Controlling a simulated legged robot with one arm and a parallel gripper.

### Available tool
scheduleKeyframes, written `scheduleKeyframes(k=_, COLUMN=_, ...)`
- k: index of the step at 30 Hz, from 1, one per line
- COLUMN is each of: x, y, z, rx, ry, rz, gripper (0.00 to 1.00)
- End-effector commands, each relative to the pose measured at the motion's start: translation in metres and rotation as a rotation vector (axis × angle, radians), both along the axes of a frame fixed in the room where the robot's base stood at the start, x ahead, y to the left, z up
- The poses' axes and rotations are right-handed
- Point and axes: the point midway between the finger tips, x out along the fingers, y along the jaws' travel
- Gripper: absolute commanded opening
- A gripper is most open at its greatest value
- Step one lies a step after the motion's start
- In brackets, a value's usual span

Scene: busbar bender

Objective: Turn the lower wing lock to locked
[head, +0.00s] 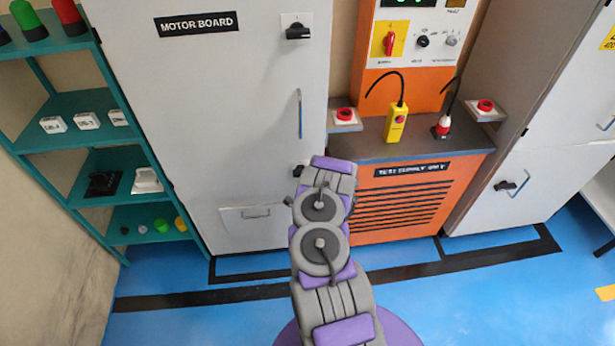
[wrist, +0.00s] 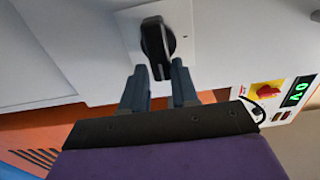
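The lower wing lock (head: 298,170) is a black knob on the grey MOTOR BOARD cabinet door, partly hidden by my arm in the head view. In the wrist view a black wing knob (wrist: 157,45) on a pale square plate is close ahead, its wing running nearly up and down in the picture. My gripper (wrist: 159,68) is open, with its two grey fingertips just below the knob and the wing's near end between them. I cannot tell whether they touch it. My gripper is hidden behind my arm in the head view.
An upper wing lock (head: 298,32) and a blue-grey handle (head: 299,113) are on the same door. The orange test supply bench (head: 415,195) stands close to the right, with a yellow pendant (head: 396,122). A teal shelf (head: 85,140) stands left. Blue floor in front is clear.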

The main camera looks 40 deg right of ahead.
Motion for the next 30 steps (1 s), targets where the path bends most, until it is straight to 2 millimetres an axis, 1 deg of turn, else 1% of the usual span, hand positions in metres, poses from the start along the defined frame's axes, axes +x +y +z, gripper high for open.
scheduleKeyframes(k=1, x=-0.001, y=0.000, z=-0.001, rx=0.001, ry=0.002, rz=-0.002, gripper=0.31)
scheduleKeyframes(k=6, x=-0.001, y=0.000, z=0.000, rx=-0.001, ry=-0.002, rz=-0.001, gripper=0.47)
scheduleKeyframes(k=13, x=0.000, y=0.001, z=0.002, rx=-0.005, ry=-0.003, rz=0.000, gripper=0.47)
scheduleKeyframes(k=17, x=-0.006, y=0.005, z=0.003, rx=-0.004, ry=-0.002, rz=0.000, gripper=0.47)
scheduleKeyframes(k=20, x=-0.018, y=0.012, z=0.002, rx=0.001, ry=0.002, rz=-0.001, gripper=0.47)
scheduleKeyframes(k=27, x=-0.060, y=0.042, z=0.002, rx=0.003, ry=0.003, rz=-0.003, gripper=0.47)
scheduleKeyframes(k=30, x=-0.075, y=0.053, z=0.002, rx=0.002, ry=0.000, rz=-0.005, gripper=0.47)
